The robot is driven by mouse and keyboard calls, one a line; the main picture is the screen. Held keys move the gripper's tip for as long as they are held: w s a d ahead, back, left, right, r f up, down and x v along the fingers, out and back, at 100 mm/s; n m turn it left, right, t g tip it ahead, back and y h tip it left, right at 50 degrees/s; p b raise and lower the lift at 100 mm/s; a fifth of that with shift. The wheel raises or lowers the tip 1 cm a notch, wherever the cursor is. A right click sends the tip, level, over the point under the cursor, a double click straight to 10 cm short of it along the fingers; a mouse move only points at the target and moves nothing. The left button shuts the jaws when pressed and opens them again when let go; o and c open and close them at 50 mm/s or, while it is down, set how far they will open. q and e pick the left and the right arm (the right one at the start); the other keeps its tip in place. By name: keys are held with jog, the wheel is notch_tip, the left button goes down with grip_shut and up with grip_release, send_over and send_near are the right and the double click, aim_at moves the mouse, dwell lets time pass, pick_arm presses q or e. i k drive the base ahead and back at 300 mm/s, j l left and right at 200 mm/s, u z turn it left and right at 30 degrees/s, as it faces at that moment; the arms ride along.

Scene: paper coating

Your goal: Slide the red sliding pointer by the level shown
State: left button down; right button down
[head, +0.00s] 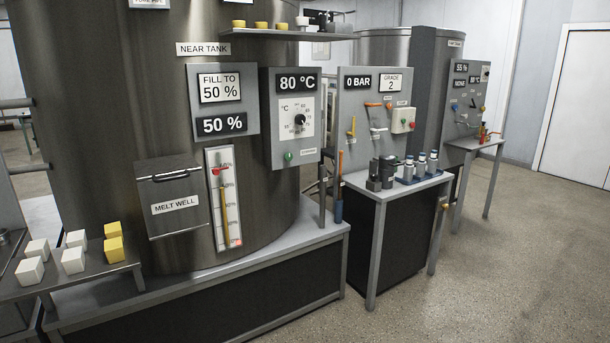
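The red sliding pointer (217,171) sits near the top of a tall white level gauge (231,202) on the front of the near tank (100,90). A yellow column stands in the gauge, and its top is a little below the pointer. The scale marks are too small to read. A panel above the gauge has a sign (220,87) reading "FILL TO 50 %" and a dark display (222,124) reading "50 %". Neither of my grippers shows in the head view.
The melt well door (176,220) is left of the gauge. A side table (85,280) at lower left bears white and yellow blocks. An 80 °C dial panel (272,140) is to the right. A small table (395,190) holds bottles. The floor at right is clear.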

aim_at(215, 170)
jog(key=i+l+u, duration=0.2)
jog(key=i+l, duration=0.25)
jog(key=i, duration=0.3)
jog(key=i+l+u, duration=0.2)
jog(key=i+l, duration=0.35)
jog(key=i, duration=0.2)
